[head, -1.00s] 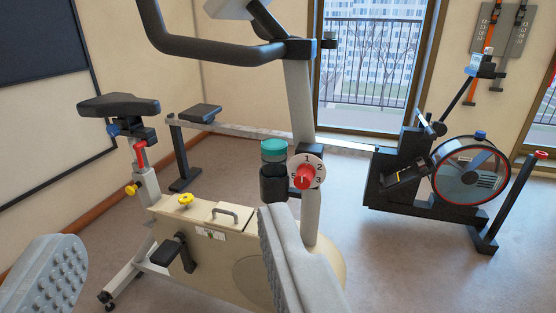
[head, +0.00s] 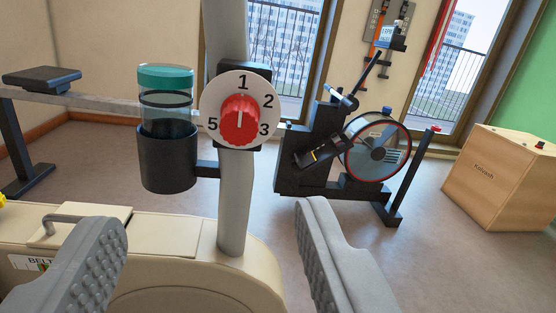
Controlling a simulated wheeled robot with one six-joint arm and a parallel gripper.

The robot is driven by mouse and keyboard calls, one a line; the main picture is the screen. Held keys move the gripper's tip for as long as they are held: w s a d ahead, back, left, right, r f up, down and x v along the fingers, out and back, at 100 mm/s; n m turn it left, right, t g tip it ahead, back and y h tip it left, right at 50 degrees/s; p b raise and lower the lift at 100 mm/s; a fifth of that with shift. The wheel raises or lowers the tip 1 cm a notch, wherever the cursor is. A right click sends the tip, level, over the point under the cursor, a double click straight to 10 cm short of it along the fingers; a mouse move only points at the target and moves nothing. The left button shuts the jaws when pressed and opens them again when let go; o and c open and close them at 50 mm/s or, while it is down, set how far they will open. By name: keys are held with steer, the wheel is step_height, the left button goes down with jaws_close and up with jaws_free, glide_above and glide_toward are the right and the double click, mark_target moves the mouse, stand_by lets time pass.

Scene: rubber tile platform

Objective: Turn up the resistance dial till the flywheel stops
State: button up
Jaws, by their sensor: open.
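The resistance dial is a red knob (head: 240,120) on a round white number plate (head: 213,92) fixed to the bike's grey post. The numbers 1, 2, 3 and 5 show; the knob's light mark points up, close to 1. My gripper (head: 215,225) is open and empty, its two grey fingers low in the picture, in front of and below the dial and apart from it. The exercise bike's cream housing (head: 225,283) lies below. The flywheel is not seen there; it may be inside the housing, and I cannot tell whether it turns.
A bottle with a teal lid (head: 166,77) stands in a black holder (head: 167,157) close left of the dial. A rowing machine (head: 335,165) with a round fan stands behind at the right. A wooden box (head: 500,180) is at the far right.

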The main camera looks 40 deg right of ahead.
mark_target(239, 129)
steer(key=shift+h, duration=0.4)
steer(key=f+x, duration=0.1)
steer(key=x, duration=0.5)
steer(key=f+x, duration=0.1)
steer(key=x, duration=0.5)
steer(key=d+f+x, duration=0.1)
steer(key=x, duration=0.5)
steer(key=c, duration=1)
